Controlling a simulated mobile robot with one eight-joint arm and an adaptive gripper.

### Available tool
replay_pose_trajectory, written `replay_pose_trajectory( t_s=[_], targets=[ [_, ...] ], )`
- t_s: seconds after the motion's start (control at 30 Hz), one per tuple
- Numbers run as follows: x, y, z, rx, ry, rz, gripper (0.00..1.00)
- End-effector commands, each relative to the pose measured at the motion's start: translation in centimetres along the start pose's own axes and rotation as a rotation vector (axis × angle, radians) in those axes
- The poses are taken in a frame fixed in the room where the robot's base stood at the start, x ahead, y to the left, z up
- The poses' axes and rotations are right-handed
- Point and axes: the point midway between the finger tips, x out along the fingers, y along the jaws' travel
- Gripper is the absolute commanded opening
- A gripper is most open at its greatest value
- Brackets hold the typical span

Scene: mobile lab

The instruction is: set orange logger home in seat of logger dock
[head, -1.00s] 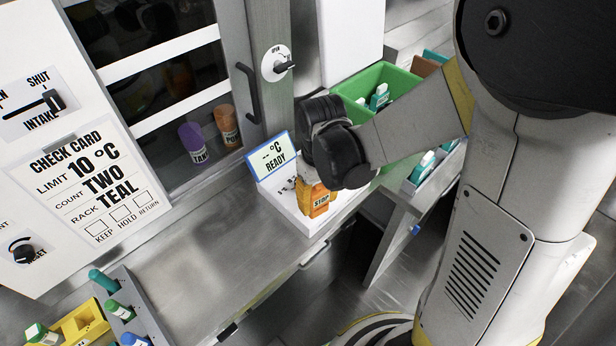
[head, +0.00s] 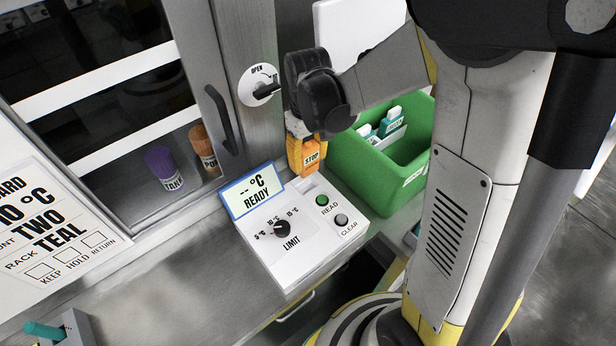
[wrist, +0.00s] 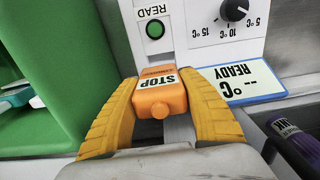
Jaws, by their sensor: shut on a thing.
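In the wrist view the logger (wrist: 158,97) sits between both fingers of my gripper (wrist: 160,82). The logger dock (head: 290,263) is a white box with a READY display, a LIMIT knob and READ and CLEAR buttons. The logger is upright at the dock's far end, behind the READ button and right of the display. A pale recess shows just below it. I cannot tell whether the logger touches the dock, and its lower end is partly hidden.
A green bin (head: 400,165) with teal-and-white items stands close right of the dock. Behind are a cabinet handle (head: 222,120) and an OPEN knob (head: 266,90). Purple (head: 163,168) and orange (head: 204,148) containers stand behind glass. The counter (head: 190,270) left of the dock is clear.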

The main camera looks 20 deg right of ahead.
Motion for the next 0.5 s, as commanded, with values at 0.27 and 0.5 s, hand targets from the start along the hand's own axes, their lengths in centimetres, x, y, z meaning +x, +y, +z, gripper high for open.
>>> replay_pose_trajectory(
  t_s=[0.27,0.5],
  targets=[
    [4.9,0.0,0.0,0.000,0.000,0.000,0.16],
    [7.8,0.0,0.0,0.000,0.000,0.000,0.16]
  ],
)
